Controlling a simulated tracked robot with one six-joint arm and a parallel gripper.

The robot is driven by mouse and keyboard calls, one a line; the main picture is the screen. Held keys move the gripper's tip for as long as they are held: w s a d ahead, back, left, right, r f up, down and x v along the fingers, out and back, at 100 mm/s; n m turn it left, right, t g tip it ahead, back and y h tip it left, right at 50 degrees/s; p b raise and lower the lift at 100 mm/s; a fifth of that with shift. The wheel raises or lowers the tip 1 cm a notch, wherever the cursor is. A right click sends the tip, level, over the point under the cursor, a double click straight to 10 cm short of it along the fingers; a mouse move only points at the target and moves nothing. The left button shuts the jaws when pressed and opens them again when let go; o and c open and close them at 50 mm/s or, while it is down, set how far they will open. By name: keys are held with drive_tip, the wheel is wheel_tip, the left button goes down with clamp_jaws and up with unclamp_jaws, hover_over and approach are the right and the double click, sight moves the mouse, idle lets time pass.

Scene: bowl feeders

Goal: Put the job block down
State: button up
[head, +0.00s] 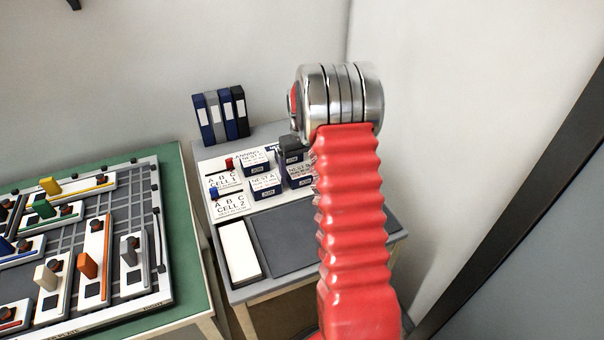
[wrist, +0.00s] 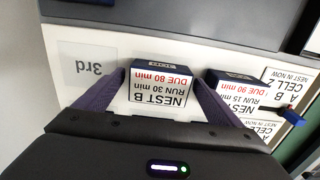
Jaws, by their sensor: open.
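The NEST B job block (wrist: 160,92) is dark blue with a white label reading RUN 30 min, DUE 80 min. It appears to rest on the white board (wrist: 95,50), beside the printed "3rd" mark. My gripper (wrist: 159,79) is open, with one purple finger on each side of this block; I cannot tell whether either finger touches it. In the head view the NEST B block (head: 298,172) shows just left of my red arm. Another job block (wrist: 236,88), labelled RUN 15 min, stands to its right in the wrist view.
In the head view, the NEST A block (head: 265,188) and another job block (head: 252,161) stand close by. CELL cards lie at the left. A dark grey mat (head: 285,240) is clear in front. Binders (head: 221,115) stand behind; a green table (head: 195,260) is left.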

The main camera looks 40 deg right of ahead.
sight(300, 173)
wheel_tip(300, 173, up, 12)
drive_tip(key=shift+f, duration=0.15)
idle(0.3)
idle(0.4)
drive_tip(key=s+a+r+n+t, duration=0.1)
drive_tip(key=s+a+r, duration=0.45)
drive_tip(key=a, duration=0.35)
drive_tip(key=s+a+r+t, duration=0.2)
drive_tip(key=s+a+r, duration=0.3)
drive_tip(key=a+r, duration=0.3)
drive_tip(key=s+a+f+t, duration=0.1)
drive_tip(key=s+a, duration=0.5)
drive_tip(key=s, duration=0.2)
drive_tip(key=s+a+f+n+t, duration=0.1)
drive_tip(key=s+a, duration=0.5)
drive_tip(key=s, duration=0.3)
drive_tip(key=shift+a+f+n+t, duration=0.25)
drive_tip(key=shift+a+n+t, duration=0.05)
drive_tip(key=shift+a, duration=0.05)
